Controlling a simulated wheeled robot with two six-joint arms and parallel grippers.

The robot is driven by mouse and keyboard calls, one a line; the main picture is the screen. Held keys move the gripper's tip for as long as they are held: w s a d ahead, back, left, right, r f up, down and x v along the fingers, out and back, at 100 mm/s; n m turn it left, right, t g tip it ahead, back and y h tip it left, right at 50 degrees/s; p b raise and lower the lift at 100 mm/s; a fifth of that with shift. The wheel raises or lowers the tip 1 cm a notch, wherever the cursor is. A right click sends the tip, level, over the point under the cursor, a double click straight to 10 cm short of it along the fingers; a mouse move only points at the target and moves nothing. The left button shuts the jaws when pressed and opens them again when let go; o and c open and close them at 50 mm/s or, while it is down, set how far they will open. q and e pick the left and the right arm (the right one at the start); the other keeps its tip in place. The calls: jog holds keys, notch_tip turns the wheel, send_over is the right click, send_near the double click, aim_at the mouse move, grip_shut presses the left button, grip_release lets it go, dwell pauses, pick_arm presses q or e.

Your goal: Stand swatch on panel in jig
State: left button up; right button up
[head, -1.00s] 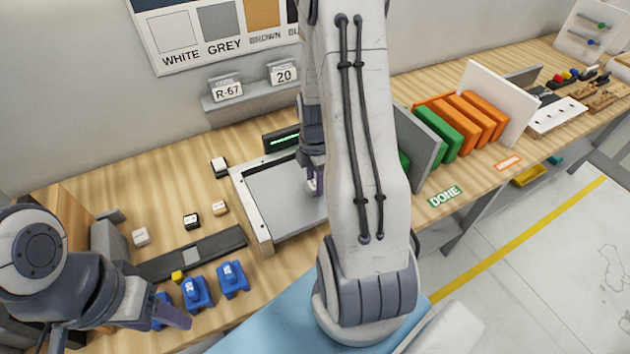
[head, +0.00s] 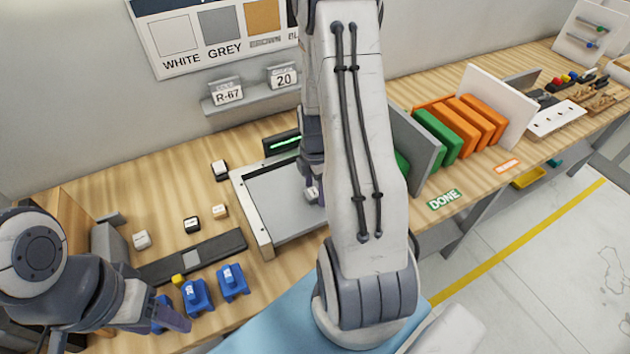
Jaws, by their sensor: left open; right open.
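The grey panel (head: 272,202) lies flat in the jig, whose pale frame (head: 262,232) shows along its left and top sides. A small pale block (head: 312,194), seemingly a swatch, is at the panel's right part, by my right gripper (head: 314,186). My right gripper is open; its arm hides the jig's right side, and I cannot tell whether its fingers touch the block. My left gripper (head: 172,318) is open and empty at lower left.
Several blue clamp-like pieces (head: 233,282) and a small yellow piece (head: 178,280) stand beside a dark strip (head: 215,247). A display with a green light (head: 283,143) is behind the jig. Green and orange panels (head: 470,122) stand in a rack at right, near a DONE label (head: 444,199).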

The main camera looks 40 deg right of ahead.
aim_at(315, 192)
jog(key=shift+r, duration=0.4)
notch_tip(315, 192, up, 12)
jog(key=f+b, duration=0.1)
jog(key=b, duration=0.2)
jog(key=a+r+m, duration=0.3)
jog(key=a, duration=1.4)
jog(key=s+a+r+m+y, duration=0.1)
jog(key=s+a+m, duration=0.4)
jog(key=s+a, duration=0.9)
jog(key=shift+s+r, duration=0.4)
jog(key=shift+s, duration=0.25)
notch_tip(315, 192, down, 4)
jog(key=b, duration=0.4)
jog(key=shift+f, duration=0.2)
